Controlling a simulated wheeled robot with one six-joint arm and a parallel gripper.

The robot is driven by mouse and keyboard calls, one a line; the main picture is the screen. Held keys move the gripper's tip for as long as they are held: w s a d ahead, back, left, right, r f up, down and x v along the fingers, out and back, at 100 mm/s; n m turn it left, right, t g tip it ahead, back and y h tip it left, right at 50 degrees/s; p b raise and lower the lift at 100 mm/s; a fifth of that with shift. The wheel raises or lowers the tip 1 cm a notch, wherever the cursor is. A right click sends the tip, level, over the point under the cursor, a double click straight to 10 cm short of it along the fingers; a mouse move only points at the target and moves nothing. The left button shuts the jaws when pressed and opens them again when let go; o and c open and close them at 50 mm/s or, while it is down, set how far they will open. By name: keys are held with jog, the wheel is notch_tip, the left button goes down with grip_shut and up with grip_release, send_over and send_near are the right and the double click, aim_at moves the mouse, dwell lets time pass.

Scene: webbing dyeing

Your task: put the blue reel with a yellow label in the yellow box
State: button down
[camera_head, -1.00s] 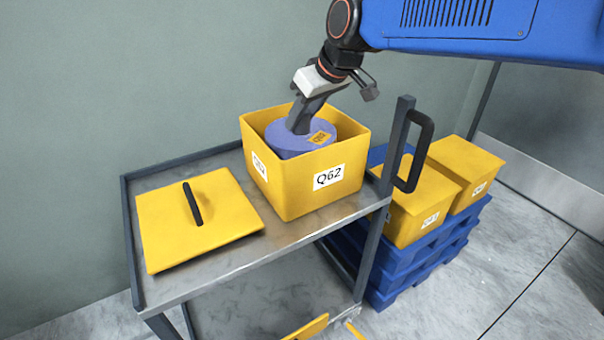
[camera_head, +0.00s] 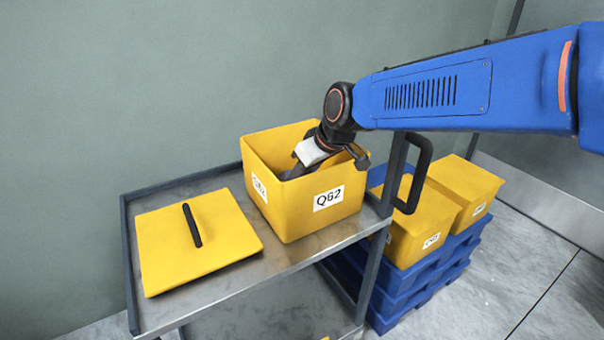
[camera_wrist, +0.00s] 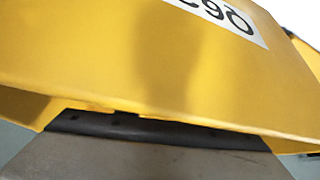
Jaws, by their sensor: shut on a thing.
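The yellow box (camera_head: 305,213), with Q62 labels, stands open on the cart's top. My gripper (camera_head: 292,172) reaches down into it, with its fingertips hidden behind the near walls. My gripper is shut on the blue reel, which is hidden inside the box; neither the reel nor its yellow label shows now. In the wrist view, the yellow box's wall (camera_wrist: 150,60) fills most of the picture, with part of a Q62 label upside down.
A yellow lid (camera_head: 222,238) with a black handle lies on the cart (camera_head: 275,262), left of the box. The cart's upright handle (camera_head: 418,175) stands close at the box's right. Two yellow boxes (camera_head: 410,238) (camera_head: 470,190) sit on stacked blue pallets (camera_head: 395,300) at right.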

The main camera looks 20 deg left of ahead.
jog(key=c, duration=1.2)
grip_release()
jog(key=v, duration=1.2)
jog(key=shift+r, duration=0.1)
